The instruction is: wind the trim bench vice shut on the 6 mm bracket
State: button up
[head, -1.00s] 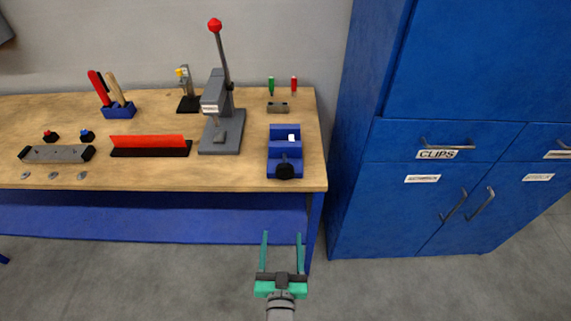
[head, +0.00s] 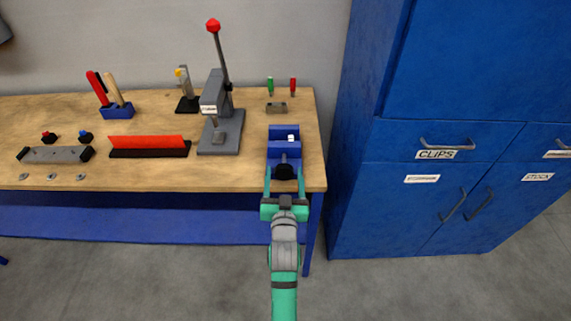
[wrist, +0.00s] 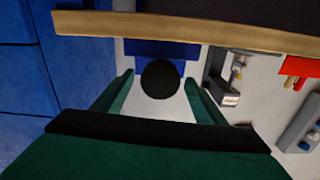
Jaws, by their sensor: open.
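The blue bench vice (head: 284,151) stands at the right end of the wooden bench. A small white piece (head: 291,138), perhaps the bracket, shows between its jaws. The vice's round black handle knob (head: 285,172) faces the bench's front edge. My gripper (head: 284,176) is open, with one green finger on each side of the knob. In the wrist view the black knob (wrist: 160,79) sits between the two spread fingers, and I see a gap on both sides of it.
The grey arbor press (head: 221,120) stands left of the vice, and a small block (head: 277,107) lies behind it. A red-topped black holder (head: 149,145) is farther left. The blue cabinet (head: 420,215) stands right of the bench. The bench's front edge (head: 200,187) is close beneath my gripper.

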aim_at(284, 165)
jog(key=w, duration=0.3)
jog(key=shift+w+d, duration=0.15)
jog(key=shift+w, duration=0.25)
jog(key=shift+w+a, duration=0.3)
jog(key=shift+w, duration=0.2)
jog(key=shift+d, duration=0.15)
jog(key=c, duration=1)
